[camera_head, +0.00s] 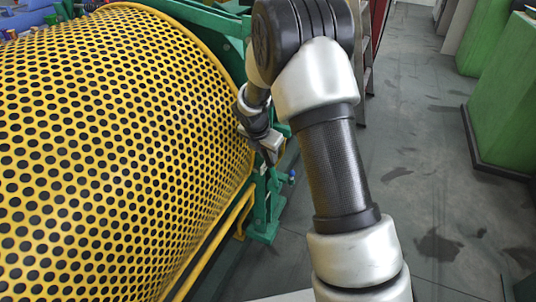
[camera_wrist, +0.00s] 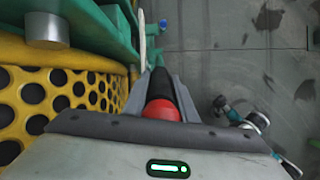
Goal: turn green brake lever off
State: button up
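In the wrist view, a black handle with a red rounded end (camera_wrist: 162,108) lies between the two fingers of my gripper (camera_wrist: 162,92). The fingers are close on both sides of it; whether they press on it I cannot tell. A thin pale bar (camera_wrist: 142,40) runs beyond the handle along the green frame (camera_wrist: 95,30). I cannot clearly make out a green lever part. In the head view, my gripper (camera_head: 268,148) is beside the green frame at the right end of the yellow perforated guard, and the handle is hidden.
The yellow perforated guard (camera_head: 110,150) is close on the left, with a yellow rail (camera_head: 215,245) below it. Green cabinets (camera_head: 505,95) stand at the right. Grey floor between is clear.

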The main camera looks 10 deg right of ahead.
grip_shut()
jog(key=w+r+p, duration=0.1)
jog(key=p, duration=0.2)
jog(key=shift+d+r, duration=0.15)
jog(key=shift+d, duration=0.25)
jog(key=w+p, duration=0.1)
jog(key=p, duration=0.2)
jog(key=shift+d+r+g+y, duration=0.1)
jog(key=shift+d+g+y, duration=0.2)
jog(key=shift+d+g, duration=0.1)
jog(key=shift+w+d+p, duration=0.1)
jog(key=shift+w+p, duration=0.15)
jog(key=shift+p, duration=0.45)
jog(key=shift+f, duration=0.25)
jog(key=o, duration=0.9)
grip_release()
jog(key=shift+o, duration=0.2)
